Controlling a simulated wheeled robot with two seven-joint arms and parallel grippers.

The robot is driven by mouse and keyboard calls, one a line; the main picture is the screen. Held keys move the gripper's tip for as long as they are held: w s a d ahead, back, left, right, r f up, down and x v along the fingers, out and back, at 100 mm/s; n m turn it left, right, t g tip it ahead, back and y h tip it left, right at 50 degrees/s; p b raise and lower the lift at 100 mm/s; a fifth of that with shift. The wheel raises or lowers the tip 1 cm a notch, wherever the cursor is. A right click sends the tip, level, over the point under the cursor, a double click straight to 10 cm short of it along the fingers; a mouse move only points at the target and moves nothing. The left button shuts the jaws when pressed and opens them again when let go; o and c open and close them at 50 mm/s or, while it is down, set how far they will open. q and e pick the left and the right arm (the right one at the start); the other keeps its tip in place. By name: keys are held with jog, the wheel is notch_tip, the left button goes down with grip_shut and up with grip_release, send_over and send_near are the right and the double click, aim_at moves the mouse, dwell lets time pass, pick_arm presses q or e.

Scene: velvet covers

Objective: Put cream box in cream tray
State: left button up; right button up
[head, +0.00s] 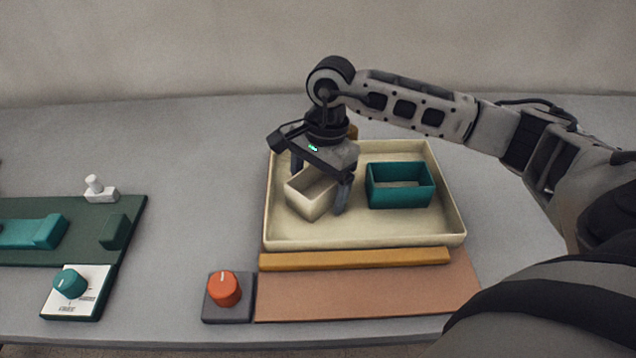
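The cream box (309,205) is small and open-topped. It is within the cream tray's (365,235) outline, in its left half, turned at an angle to the tray walls. My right gripper (320,185) points down over the box, with its fingers apart and the box between them. One finger is at the box's right side; the other is partly hidden behind its far left side. I cannot tell whether the fingers press on the box or whether it rests fully on the tray floor. My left gripper is out of view.
A teal box (400,199) stands in the tray's right half. In front lie an ochre bar (355,260), a brown mat (365,292) and an orange knob (224,288). A green panel (75,255) with a teal knob (69,283) is at left. The table between panel and tray is clear.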

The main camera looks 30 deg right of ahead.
notch_tip(320, 180, up, 12)
jog(key=d, duration=0.1)
jog(key=shift+w+d+r, duration=0.15)
jog(key=shift+w+d, duration=0.05)
jog(key=shift+d, duration=0.15)
dwell(0.6)
